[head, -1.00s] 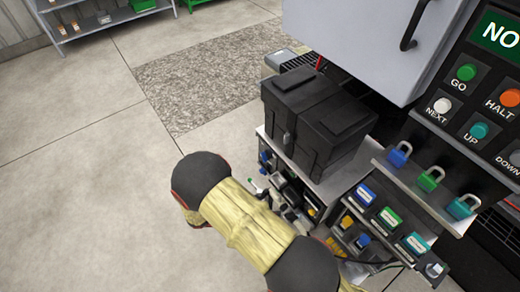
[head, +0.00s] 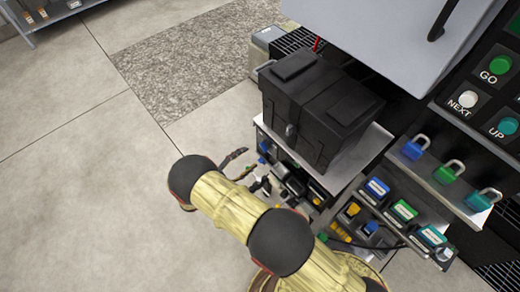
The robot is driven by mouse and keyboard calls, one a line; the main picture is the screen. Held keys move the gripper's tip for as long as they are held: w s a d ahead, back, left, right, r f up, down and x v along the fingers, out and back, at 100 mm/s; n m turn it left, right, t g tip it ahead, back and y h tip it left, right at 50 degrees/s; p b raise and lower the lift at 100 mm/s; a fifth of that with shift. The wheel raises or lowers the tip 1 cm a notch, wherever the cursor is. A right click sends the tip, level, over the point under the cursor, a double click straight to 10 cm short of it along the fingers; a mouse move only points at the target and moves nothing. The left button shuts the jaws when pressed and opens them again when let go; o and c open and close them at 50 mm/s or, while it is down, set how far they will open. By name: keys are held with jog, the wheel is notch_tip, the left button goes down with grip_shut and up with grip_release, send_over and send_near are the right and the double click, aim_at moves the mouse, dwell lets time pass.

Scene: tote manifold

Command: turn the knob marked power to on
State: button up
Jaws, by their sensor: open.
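I cannot make out a knob marked power in the head view; no such label is legible. A low panel (head: 292,180) with small dark, blue, green and yellow fittings sits under the black case, partly hidden by my arm. My gripper (head: 243,165) shows as two small dark fingers, spread apart and empty, just left of that panel. No contact with the panel is visible.
The black case (head: 318,105) stands on a grey shelf. Padlocks in blue, green and teal (head: 449,171) hang at the right, near GO, NEXT and UP buttons (head: 500,64). A grey cabinet (head: 385,35) overhangs behind. Open floor (head: 90,200) lies left.

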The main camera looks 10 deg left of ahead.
aim_at(264, 147)
jog(key=b+x, duration=0.1)
jog(key=x, duration=0.6)
jog(key=shift+d+b, duration=0.15)
jog(key=shift+b, duration=0.2)
jog(key=shift+w, duration=0.15)
jog(key=c, duration=1.2)
jog(key=shift+o, duration=0.2)
